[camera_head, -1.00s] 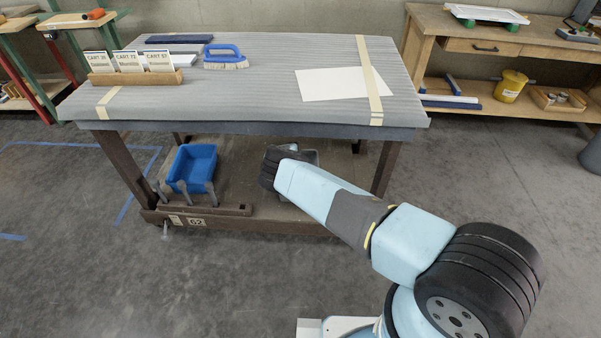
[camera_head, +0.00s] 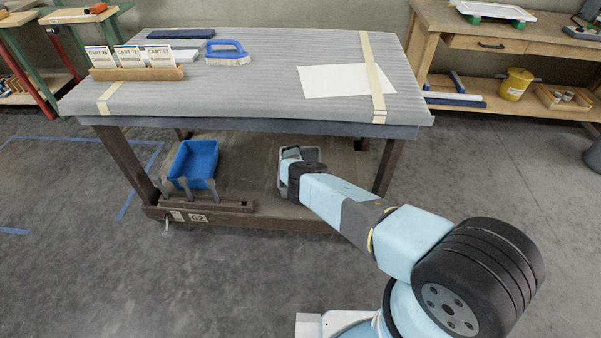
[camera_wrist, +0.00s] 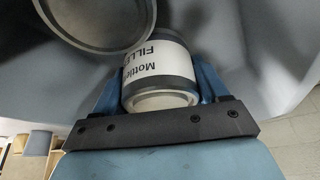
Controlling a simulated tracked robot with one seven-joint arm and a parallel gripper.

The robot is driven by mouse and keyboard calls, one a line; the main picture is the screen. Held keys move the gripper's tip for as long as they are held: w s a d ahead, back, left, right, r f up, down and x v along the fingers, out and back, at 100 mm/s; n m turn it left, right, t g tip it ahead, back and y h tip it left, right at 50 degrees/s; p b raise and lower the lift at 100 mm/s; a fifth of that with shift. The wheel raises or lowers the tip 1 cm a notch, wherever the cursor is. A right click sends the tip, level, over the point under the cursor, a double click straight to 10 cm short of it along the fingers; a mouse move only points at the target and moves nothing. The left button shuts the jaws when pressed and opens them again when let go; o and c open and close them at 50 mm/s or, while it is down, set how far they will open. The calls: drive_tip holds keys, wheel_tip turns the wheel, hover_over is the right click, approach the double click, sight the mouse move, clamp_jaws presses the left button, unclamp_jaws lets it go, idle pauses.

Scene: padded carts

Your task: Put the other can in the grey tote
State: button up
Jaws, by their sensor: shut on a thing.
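The grey tote (camera_head: 314,153) sits on the cart's lower shelf, partly hidden behind my arm. Its pale grey walls (camera_wrist: 236,42) appear to surround my gripper in the wrist view. My gripper (camera_wrist: 160,78) is shut on a can with a white label (camera_wrist: 158,60), a blue finger on each side. The label reads "Mottle... FILL...". Another can (camera_wrist: 97,18) shows its round metal end at the upper left of the wrist view, close beside the held can. In the head view my arm reaches over the tote and hides the fingers and both cans. I cannot tell whether the held can touches the tote floor.
A blue tote (camera_head: 198,160) stands on the same shelf to the left, behind grey posts. The padded cart top (camera_head: 270,90) overhangs the shelf, with a blue brush (camera_head: 227,54) and card holder (camera_head: 137,73) on it. Cart legs flank the shelf.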

drive_tip(key=shift+f, duration=0.6)
drive_tip(key=o, duration=1.2)
drive_tip(key=shift+o, duration=0.2)
drive_tip(key=shift+r, duration=0.2)
drive_tip(key=shift+a+r, duration=0.1)
drive_tip(key=shift+r, duration=0.9)
drive_tip(key=shift+s+v, duration=0.2)
drive_tip(key=shift+v, duration=3)
